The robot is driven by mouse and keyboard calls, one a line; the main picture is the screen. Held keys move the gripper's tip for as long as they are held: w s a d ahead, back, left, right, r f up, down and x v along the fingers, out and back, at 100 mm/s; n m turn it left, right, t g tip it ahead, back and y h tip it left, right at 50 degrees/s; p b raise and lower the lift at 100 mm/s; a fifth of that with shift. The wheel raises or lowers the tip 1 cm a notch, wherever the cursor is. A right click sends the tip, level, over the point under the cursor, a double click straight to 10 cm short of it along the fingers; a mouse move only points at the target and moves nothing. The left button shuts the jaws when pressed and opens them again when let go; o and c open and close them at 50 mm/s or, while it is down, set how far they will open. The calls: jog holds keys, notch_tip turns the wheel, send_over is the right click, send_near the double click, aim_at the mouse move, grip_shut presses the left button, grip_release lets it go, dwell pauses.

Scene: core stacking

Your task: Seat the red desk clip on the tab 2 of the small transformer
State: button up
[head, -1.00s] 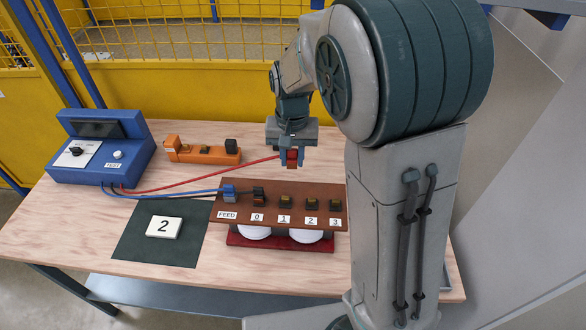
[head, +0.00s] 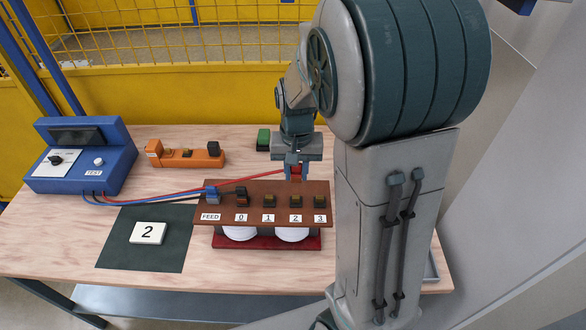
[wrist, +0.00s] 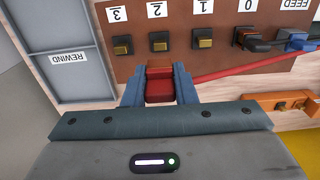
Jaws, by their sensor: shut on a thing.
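My gripper (head: 295,170) is shut on the red desk clip (head: 295,173). The clip also shows between the blue fingers in the wrist view (wrist: 159,84). The small transformer (head: 322,190) has a brown top with tabs labelled 0, 1, 2 and 3, and white coils below. Tab 2 (head: 295,201) is a bare brass-and-black block; it also shows in the wrist view (wrist: 160,45). The clip is just behind tab 2, in line with it and apart from it in the wrist view. The clip's height above the top is hard to tell. The red lead runs left from the clip.
A blue tester (head: 82,160) stands at the left. A blue clip (head: 212,194) is at FEED and a dark clip (head: 242,196) at 0. An orange block (head: 185,154) and a green object (head: 263,139) lie behind. A card reading 2 (head: 148,233) lies on a dark mat (head: 118,255).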

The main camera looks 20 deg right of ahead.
aim_at(296, 197)
jog(key=shift+f+b, duration=1.95)
jog(key=shift+f, duration=0.7)
jog(key=shift+f+b, duration=1.35)
jog(key=shift+f, duration=0.3)
jog(key=o, duration=1)
jog(key=shift+o, duration=0.2)
notch_tip(296, 197, up, 14)
jog(key=shift+f, duration=0.1)
jog(key=shift+s, duration=0.1)
